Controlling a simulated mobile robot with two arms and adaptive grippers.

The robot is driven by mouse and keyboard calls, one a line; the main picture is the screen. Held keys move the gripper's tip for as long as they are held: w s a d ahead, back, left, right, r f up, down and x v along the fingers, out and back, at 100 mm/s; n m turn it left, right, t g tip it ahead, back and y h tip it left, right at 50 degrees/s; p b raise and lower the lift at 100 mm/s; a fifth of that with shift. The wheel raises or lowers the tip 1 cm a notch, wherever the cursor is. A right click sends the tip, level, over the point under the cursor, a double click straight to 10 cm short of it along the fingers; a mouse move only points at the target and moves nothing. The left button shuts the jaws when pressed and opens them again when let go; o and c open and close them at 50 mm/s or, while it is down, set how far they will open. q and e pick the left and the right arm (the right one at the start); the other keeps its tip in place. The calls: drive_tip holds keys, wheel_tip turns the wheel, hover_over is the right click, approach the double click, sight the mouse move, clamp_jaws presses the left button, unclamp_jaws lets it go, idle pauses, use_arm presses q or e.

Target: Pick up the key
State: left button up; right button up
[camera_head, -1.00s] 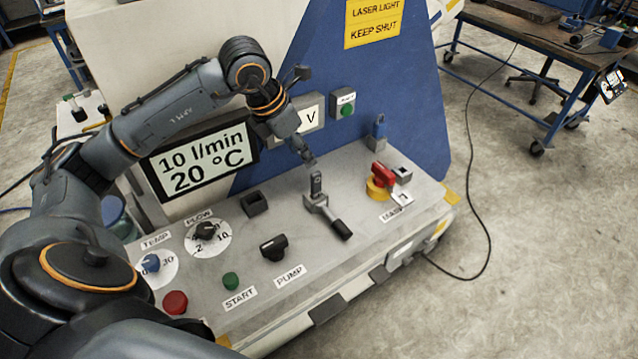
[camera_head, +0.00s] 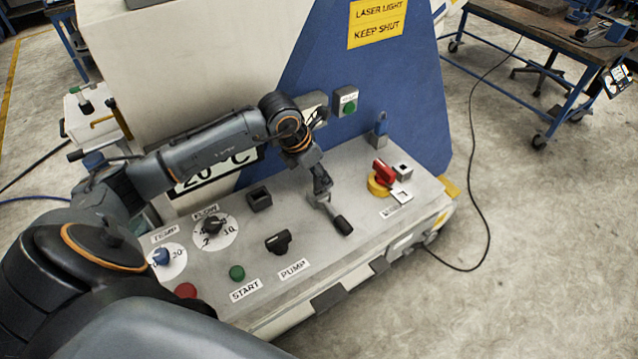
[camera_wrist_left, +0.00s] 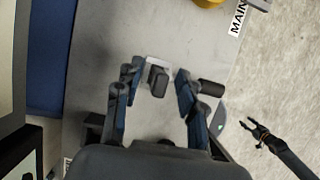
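The key appears to be the small dark grey upright piece (camera_wrist_left: 158,80) on the panel, on a pale metal base beside a black handle (camera_head: 342,225). In the head view my left gripper (camera_head: 322,188) is right above it and hides most of it. In the left wrist view my left gripper (camera_wrist_left: 157,75) is open, with its fingers apart on either side of the grey piece. I cannot tell whether they touch it. My right gripper (camera_wrist_left: 252,132) shows small at the right of the left wrist view, over the floor, its fingers parted and empty.
The grey panel (camera_head: 330,265) carries a black PUMP knob (camera_head: 278,242), a green START button (camera_head: 237,272), and a red and yellow main switch (camera_head: 382,178). A blue fitting (camera_head: 380,128) stands at the back right. A blue-and-white machine wall rises behind.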

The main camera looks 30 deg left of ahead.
use_arm(q)
clamp_jaws()
drive_tip(key=shift+r, duration=0.15)
